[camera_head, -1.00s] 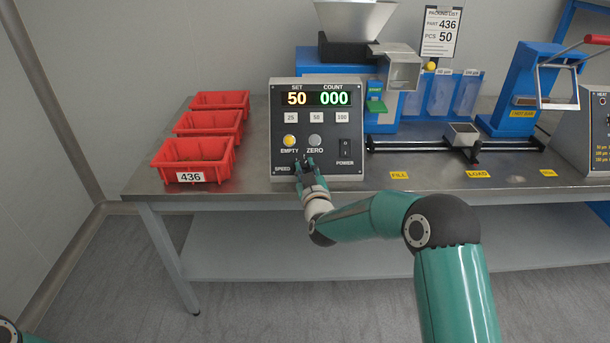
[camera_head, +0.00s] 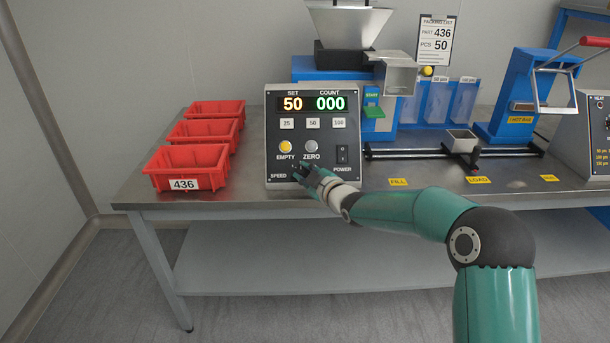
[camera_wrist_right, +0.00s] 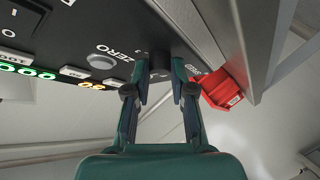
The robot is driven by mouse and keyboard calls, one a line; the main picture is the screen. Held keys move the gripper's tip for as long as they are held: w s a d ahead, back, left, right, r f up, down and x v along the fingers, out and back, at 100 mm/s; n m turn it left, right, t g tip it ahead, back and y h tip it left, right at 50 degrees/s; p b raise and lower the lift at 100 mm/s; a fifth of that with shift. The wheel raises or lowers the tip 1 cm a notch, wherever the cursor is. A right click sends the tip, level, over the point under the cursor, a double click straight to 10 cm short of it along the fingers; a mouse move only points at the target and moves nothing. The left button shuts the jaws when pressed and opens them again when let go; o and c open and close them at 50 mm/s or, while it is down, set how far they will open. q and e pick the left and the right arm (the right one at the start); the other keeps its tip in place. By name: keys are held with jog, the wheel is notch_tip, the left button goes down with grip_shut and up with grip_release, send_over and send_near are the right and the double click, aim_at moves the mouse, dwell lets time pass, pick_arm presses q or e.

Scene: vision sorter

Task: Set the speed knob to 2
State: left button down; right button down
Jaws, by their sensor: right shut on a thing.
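The panel's display reads SET 50 and COUNT 000. My left gripper is out of view.
Several red bins, the front one (camera_head: 186,166) labelled 436, stand left of the panel. The table front (camera_head: 240,200) is clear.

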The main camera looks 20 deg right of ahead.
jog(key=shift+a, duration=0.15)
jog(key=c, duration=1)
grip_release()
jog(key=shift+s+d+r, duration=0.1)
jog(key=shift+s+d, duration=0.1)
jog(key=shift+s, duration=0.1)
jog(key=v, duration=1.1)
jog(key=shift+s, duration=0.15)
